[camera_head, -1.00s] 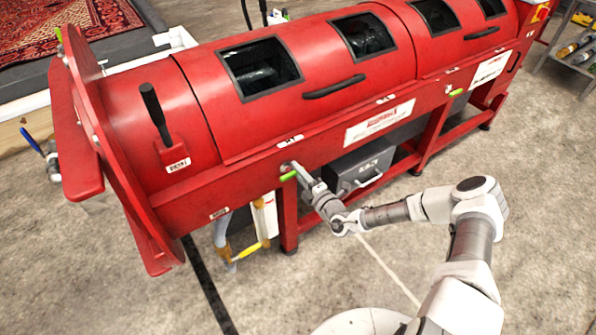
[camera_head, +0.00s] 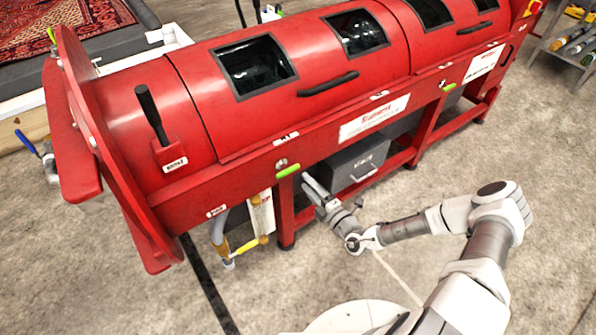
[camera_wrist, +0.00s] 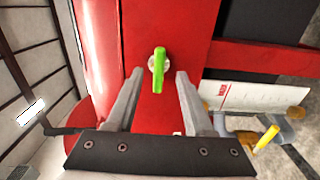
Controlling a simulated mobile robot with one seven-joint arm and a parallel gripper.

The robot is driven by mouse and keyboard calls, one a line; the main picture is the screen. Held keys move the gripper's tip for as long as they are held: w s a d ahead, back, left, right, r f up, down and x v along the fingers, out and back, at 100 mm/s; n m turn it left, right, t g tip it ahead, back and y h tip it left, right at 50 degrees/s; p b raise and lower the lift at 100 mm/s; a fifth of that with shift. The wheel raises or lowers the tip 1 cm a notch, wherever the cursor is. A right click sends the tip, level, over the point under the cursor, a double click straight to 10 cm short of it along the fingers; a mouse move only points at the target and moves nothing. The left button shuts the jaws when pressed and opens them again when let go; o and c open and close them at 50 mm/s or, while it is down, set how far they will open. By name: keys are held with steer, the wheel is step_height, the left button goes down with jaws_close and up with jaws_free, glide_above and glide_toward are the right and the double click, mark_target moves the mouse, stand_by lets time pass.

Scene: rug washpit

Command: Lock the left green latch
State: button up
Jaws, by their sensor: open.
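The left green latch (camera_head: 288,171) is a short green handle on a round metal pivot, on the front rail of the red drum machine (camera_head: 235,168). In the head view it lies roughly along the rail. The wrist view shows the latch (camera_wrist: 159,72) upright in the picture, centred between my fingers. My gripper (camera_head: 306,180) is open and empty, a little in front of the latch and to its right. The wrist view shows both fingers of my gripper (camera_wrist: 159,75) spread on either side of the latch; no contact is visible.
A second green latch (camera_head: 449,87) sits farther right on the rail. A grey box (camera_head: 352,168) is under the rail near my gripper. A yellow-handled valve (camera_head: 248,245) hangs below left. A black lever (camera_head: 152,115) stands at the drum's left. The floor in front is clear.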

steer(key=v, duration=0.9)
steer(key=shift+s+p, duration=0.15)
steer(key=shift+p, duration=0.25)
steer(key=shift+d+r, duration=0.1)
steer(key=shift+r, duration=0.05)
steer(key=s+a+r+n+g+p, duration=0.1)
steer(key=s+r+n+g+p, duration=0.15)
steer(key=r+n+g, duration=0.5)
steer(key=s+a+r+n+g+y+p, duration=0.1)
steer(key=s+r+n+g, duration=0.25)
steer(key=r+n, duration=0.75)
steer(key=s+a+r+n+g+p, duration=0.1)
steer(key=s+r+n+g+p, duration=0.15)
steer(key=r+n+g, duration=0.6)
steer(key=s+d+r+n+t+h+p, duration=0.1)
steer(key=s+d+r+n+t+h, duration=0.1)
steer(key=r+n, duration=0.4)
steer(key=s+d+r+n+t+h+p, duration=0.1)
steer(key=s+d+r+n+t+h, duration=0.2)
steer(key=r+n, duration=0.4)
steer(key=s+d+r+n+t+h+p, duration=0.2)
steer(key=s+r+n+t+h, duration=0.3)
steer(key=r, duration=0.6)
steer(key=shift+s+d+n+h, duration=0.55)
steer(key=shift+s+n, duration=0.2)
steer(key=shift+n, duration=0.45)
steer(key=shift+d, duration=0.1)
